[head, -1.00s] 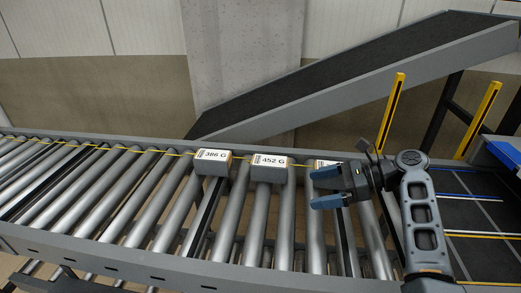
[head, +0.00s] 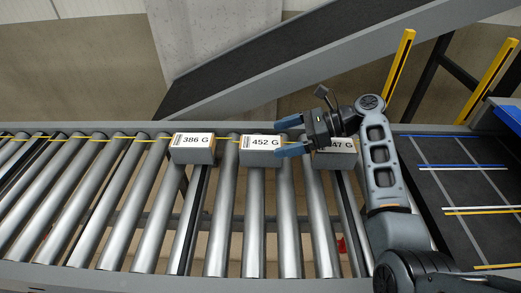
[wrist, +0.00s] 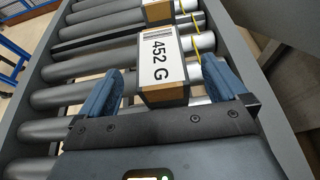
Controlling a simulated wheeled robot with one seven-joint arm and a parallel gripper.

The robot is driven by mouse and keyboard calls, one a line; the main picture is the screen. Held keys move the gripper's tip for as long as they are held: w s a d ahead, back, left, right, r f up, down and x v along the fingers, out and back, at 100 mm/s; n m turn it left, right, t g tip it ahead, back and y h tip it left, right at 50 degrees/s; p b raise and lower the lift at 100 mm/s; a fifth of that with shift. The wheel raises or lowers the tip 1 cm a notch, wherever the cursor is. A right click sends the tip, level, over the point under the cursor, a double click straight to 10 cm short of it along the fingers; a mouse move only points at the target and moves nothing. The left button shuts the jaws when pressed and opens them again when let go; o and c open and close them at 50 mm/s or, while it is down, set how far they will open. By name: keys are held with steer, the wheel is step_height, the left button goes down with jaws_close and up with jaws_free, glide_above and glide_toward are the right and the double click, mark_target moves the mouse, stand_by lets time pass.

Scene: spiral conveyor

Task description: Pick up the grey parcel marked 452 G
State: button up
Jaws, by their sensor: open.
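The grey parcel marked 452 G (head: 262,157) sits on the roller conveyor between two other parcels, its white label facing up. In the wrist view the 452 G parcel (wrist: 163,92) shows ahead of my gripper, its near end around the fingertips. My gripper (head: 283,138) comes from the right with blue fingers apart, close to the parcel's right end. In the wrist view the two fingers of my gripper (wrist: 158,88) stand on either side of the parcel's near end, with a gap visible on the left side. Contact cannot be told.
A parcel marked 386 G (head: 192,155) stands to the left. A parcel ending in 47 G (head: 338,156) lies to the right, partly under my gripper. The rollers (head: 110,215) in front are clear. A dark inclined belt (head: 290,60) rises behind, and yellow posts (head: 398,75) stand at right.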

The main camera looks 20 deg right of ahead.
mark_target(264, 142)
steer(key=b+x, duration=0.3)
steer(key=shift+w+a+f, duration=0.1)
steer(key=shift+a+f, duration=0.05)
steer(key=shift+f, duration=0.2)
steer(key=shift+w+a+b, duration=0.25)
steer(key=shift+a+b, duration=0.3)
steer(key=shift+a, duration=0.1)
steer(key=c, duration=1.4)
steer(key=shift+r+p, duration=0.15)
steer(key=shift+p, duration=0.15)
